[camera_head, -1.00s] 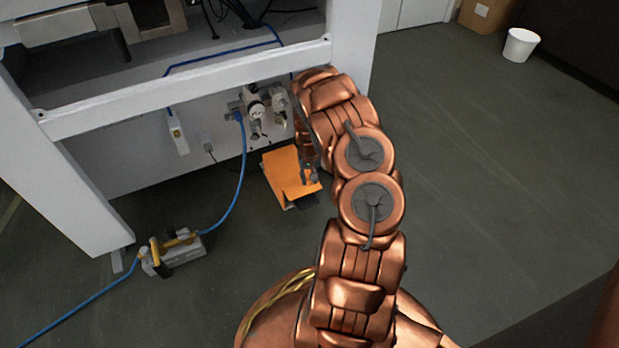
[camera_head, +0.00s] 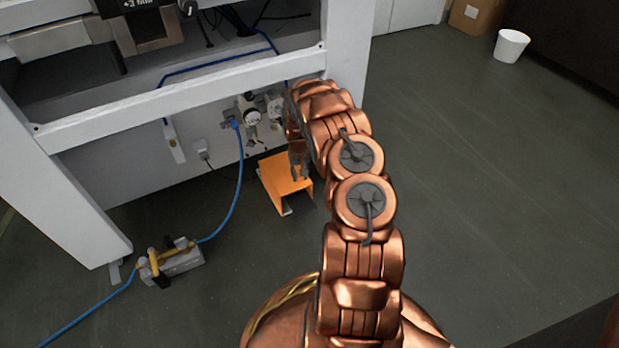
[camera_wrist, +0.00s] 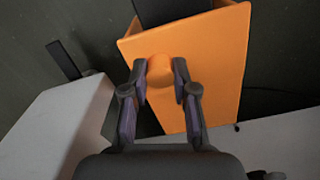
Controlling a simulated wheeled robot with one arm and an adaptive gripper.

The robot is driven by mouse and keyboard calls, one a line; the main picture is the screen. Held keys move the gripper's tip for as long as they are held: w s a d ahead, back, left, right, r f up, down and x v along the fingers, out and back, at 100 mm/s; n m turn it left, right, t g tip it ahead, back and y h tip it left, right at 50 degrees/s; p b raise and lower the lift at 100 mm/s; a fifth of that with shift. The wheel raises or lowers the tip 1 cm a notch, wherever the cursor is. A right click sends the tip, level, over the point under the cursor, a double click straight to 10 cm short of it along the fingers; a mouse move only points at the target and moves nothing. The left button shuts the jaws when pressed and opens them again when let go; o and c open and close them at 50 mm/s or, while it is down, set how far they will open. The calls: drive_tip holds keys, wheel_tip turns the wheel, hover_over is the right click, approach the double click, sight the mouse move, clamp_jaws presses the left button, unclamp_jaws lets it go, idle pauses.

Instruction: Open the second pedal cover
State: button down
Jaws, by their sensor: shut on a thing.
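The orange pedal cover (camera_head: 278,178) sits low by the floor under the white frame. The wrist view shows it close up (camera_wrist: 215,60), with a rounded orange knob (camera_wrist: 160,71) on its face. My gripper (camera_wrist: 160,66) has one finger on each side of this knob and is shut on it. In the head view my gripper (camera_head: 301,172) is at the cover's right part, partly hidden by my arm. A dark flat piece (camera_wrist: 170,9) shows beyond the cover's edge. How far the cover is open is hard to tell.
A yellow-and-black device (camera_head: 170,260) with a blue hose (camera_head: 236,190) lies on the floor at left. The white frame (camera_head: 185,103) and valves (camera_head: 250,112) stand close to my arm. The floor at right is clear up to a white bin (camera_head: 511,45).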

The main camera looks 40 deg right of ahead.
drive_tip(key=shift+w, duration=0.5)
drive_tip(key=c, duration=1.1)
unclamp_jaws()
drive_tip(key=shift+a, duration=0.15)
drive_tip(key=shift+o, duration=1)
drive_tip(key=shift+d, duration=0.2)
drive_tip(key=shift+s, duration=0.2)
